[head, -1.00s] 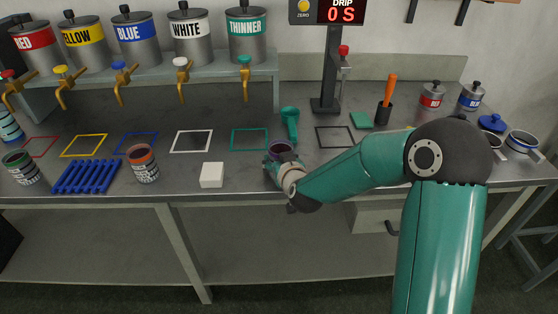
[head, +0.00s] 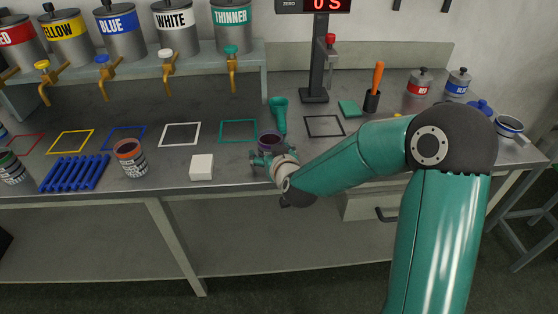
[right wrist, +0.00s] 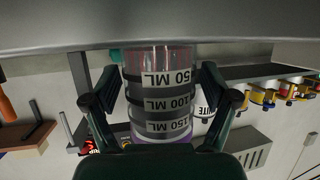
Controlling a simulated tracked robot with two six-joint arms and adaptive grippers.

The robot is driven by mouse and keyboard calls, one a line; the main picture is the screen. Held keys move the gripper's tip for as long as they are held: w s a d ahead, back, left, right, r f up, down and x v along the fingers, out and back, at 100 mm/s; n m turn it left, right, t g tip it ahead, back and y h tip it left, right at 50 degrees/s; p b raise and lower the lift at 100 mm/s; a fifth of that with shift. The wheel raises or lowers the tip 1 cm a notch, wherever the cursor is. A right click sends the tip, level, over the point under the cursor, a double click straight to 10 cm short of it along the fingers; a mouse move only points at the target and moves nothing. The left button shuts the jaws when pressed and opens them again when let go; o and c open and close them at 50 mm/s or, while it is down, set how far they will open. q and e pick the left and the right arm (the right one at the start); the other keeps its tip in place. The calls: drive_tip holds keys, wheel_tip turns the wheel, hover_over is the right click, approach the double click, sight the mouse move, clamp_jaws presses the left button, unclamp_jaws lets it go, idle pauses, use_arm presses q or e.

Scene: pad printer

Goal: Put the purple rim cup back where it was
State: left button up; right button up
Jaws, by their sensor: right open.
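The purple rim cup (head: 270,139) stands upright on the bench, right of the white block and just in front of the teal funnel-like tool. My right gripper (head: 268,157) is at the cup's near side, its fingers spread. In the right wrist view the cup (right wrist: 158,95) appears upside down, with bands marked 50, 100 and 150 ML and its purple rim low in the picture. The open right gripper (right wrist: 160,103) has one finger on each side of it, with gaps showing. My left gripper is out of view.
A white block (head: 202,167) and a red-orange rim cup (head: 130,157) stand to the left, with a blue rack (head: 74,173). Behind are a teal square outline (head: 238,131), the teal tool (head: 279,115) and the drip stand (head: 314,95). A dark square outline (head: 324,126) lies empty to the right.

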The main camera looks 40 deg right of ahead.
drive_tip(key=v, duration=1)
drive_tip(key=shift+w, duration=0.1)
